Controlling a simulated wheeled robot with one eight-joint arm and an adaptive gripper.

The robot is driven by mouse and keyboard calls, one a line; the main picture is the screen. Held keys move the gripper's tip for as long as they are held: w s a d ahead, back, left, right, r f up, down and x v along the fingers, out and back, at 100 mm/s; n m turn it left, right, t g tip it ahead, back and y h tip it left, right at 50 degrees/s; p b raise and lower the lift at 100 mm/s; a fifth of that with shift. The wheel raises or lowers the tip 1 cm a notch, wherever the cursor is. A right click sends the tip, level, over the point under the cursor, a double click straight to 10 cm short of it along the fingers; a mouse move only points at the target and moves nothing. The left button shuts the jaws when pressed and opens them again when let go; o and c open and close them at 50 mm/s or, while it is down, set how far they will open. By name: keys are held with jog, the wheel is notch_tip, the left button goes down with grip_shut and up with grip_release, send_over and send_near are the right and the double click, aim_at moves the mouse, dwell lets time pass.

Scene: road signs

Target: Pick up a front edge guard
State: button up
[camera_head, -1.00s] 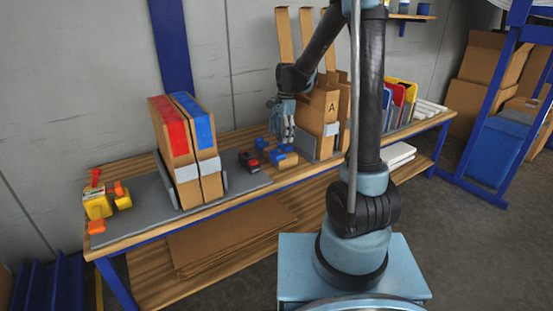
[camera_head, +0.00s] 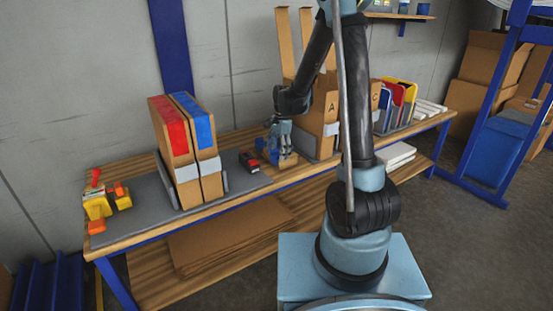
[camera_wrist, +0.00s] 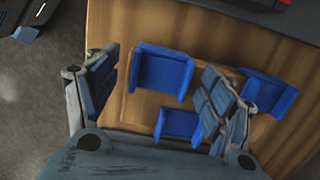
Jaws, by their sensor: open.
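Several blue edge guards lie on the wooden bench. In the wrist view one guard (camera_wrist: 162,73) lies between my open fingers. A second guard (camera_wrist: 178,125) lies just below it, partly hidden by my gripper. A third guard (camera_wrist: 270,93) lies to the right, outside the right finger. In the head view, blue guards (camera_head: 287,160) show around and under my gripper (camera_head: 279,148), partly covered by it. My gripper (camera_wrist: 158,75) is open, pointing down, with nothing held. Whether it touches any guard cannot be told.
A black and red tool (camera_head: 250,161) sits left of the guards, on the end of a grey mat (camera_head: 155,200). Two tall cardboard files (camera_head: 190,150) stand on the mat. Cardboard boxes (camera_head: 322,112) stand close behind and right of my gripper. Yellow tools (camera_head: 97,205) lie far left.

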jog(key=c, duration=1.1)
jog(key=shift+r, duration=0.15)
